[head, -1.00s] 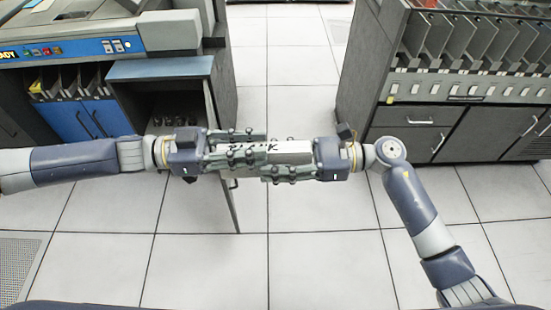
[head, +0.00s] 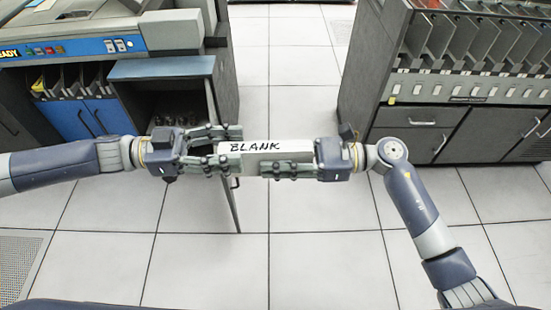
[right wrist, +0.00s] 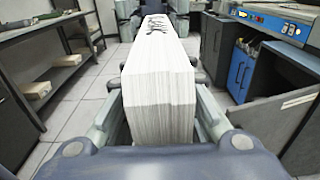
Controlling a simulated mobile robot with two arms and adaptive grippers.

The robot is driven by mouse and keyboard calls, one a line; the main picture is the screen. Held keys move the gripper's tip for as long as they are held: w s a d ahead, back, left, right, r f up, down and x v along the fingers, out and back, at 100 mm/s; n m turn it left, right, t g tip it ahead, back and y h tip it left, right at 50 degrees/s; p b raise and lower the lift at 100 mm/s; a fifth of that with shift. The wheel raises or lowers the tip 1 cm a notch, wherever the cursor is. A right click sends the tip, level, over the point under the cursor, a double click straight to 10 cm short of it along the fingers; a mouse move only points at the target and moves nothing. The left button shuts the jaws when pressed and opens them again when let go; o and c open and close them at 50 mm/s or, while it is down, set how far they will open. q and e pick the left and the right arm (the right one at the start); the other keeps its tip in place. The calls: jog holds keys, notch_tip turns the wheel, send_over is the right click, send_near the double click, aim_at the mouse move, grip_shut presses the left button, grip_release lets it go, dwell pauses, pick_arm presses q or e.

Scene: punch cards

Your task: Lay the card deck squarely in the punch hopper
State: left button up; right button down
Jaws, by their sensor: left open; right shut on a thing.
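The card deck (head: 270,157) is a long white stack with a strip marked "BLANK" on top. My right gripper (head: 287,168) is shut on its right part and holds it level in the air above the floor. The right wrist view shows the deck (right wrist: 160,95) running away between the fingers of that gripper. My left gripper (head: 225,148) is open, with its fingertips at the deck's left end. The punch machine (head: 90,45), with a blue strip reading "READY", stands at upper left. I cannot make out which part of it is the hopper.
An open cabinet (head: 165,95) with a blue-edged top stands below the machine, its door (head: 225,180) swung out. A card sorter with pockets (head: 470,90) stands at right. Shelves (right wrist: 65,70) with packs line the left in the right wrist view. The tiled floor between is clear.

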pick_arm(q)
jog(key=a, duration=0.7)
jog(key=w+a+f+n+t+y, duration=0.25)
jog(key=w+f+t, duration=0.35)
jog(key=w, duration=0.5)
jog(key=w+a+f+n+t+y, duration=0.2)
jog(key=w+f+t+y, duration=0.2)
jog(key=w+f, duration=0.5)
jog(key=s+a+f+n+t+y, duration=0.1)
jog(key=a+f+n+y, duration=0.3)
jog(key=f, duration=0.5)
jog(key=a+f+n+y, duration=0.1)
jog(key=a+f+y, duration=0.35)
jog(key=f, duration=0.45)
jog(key=s+f+n+g+y, duration=0.25)
jog(key=s+f+g, duration=0.25)
jog(key=s+f, duration=1.7)
jog(key=s+d+f+n+g, duration=0.1)
jog(key=s+d+f+g, duration=0.1)
jog(key=s, duration=0.9)
jog(key=s+d+f+n+g, duration=0.1)
jog(key=s+f, duration=0.4)
jog(key=s, duration=0.6)
jog(key=s+d+f+g, duration=0.3)
jog(key=s, duration=0.8)
jog(key=shift+d+f+n, duration=0.15)
jog(key=shift+f+n, duration=0.05)
jog(key=shift+n, duration=0.2)
